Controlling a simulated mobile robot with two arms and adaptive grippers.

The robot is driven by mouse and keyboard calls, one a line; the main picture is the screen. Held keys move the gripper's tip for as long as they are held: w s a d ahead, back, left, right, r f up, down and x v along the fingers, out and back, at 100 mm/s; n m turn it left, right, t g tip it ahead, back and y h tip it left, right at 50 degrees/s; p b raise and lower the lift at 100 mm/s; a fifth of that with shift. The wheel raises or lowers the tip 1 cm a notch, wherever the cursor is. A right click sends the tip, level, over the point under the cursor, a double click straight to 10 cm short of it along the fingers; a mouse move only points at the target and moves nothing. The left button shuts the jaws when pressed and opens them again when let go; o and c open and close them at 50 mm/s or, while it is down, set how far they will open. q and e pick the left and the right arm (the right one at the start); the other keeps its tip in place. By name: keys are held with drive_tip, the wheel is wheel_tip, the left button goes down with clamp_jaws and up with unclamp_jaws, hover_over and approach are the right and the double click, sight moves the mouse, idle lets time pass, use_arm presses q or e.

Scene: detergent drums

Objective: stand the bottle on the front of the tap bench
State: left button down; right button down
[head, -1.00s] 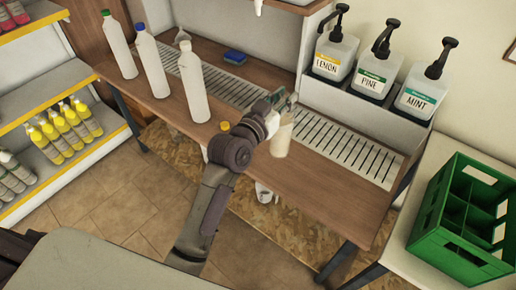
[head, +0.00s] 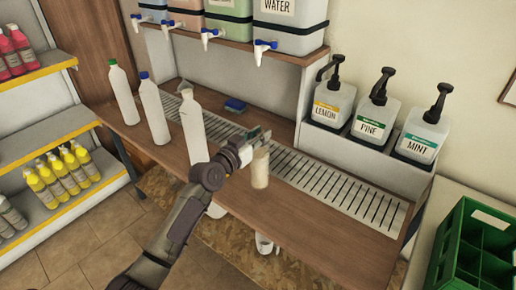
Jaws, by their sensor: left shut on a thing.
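My left gripper (head: 256,143) is shut on a small pale, cream-coloured bottle (head: 260,169). The bottle hangs roughly upright below the fingers, over the front part of the brown wooden tap bench (head: 310,216). I cannot tell whether its base touches the bench top. The gripper hides the bottle's top. My right gripper is not in view.
A tall white bottle (head: 192,128) stands left of my gripper, with a blue-capped bottle (head: 154,108) and a green-capped bottle (head: 123,92) further left. A slotted drain grate (head: 330,185) lies behind. Pump jugs (head: 373,118) and a green crate (head: 478,250) are right.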

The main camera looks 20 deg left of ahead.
sight(259, 160)
use_arm(q)
drive_tip(key=shift+w+a, duration=0.15)
drive_tip(key=shift+a, duration=0.1)
drive_tip(key=shift+f, duration=0.35)
drive_tip(key=shift+f+b, duration=0.55)
drive_tip(key=shift+f, duration=1.1)
drive_tip(key=c, duration=1)
unclamp_jaws()
drive_tip(key=shift+f, duration=0.15)
drive_tip(key=shift+o, duration=0.2)
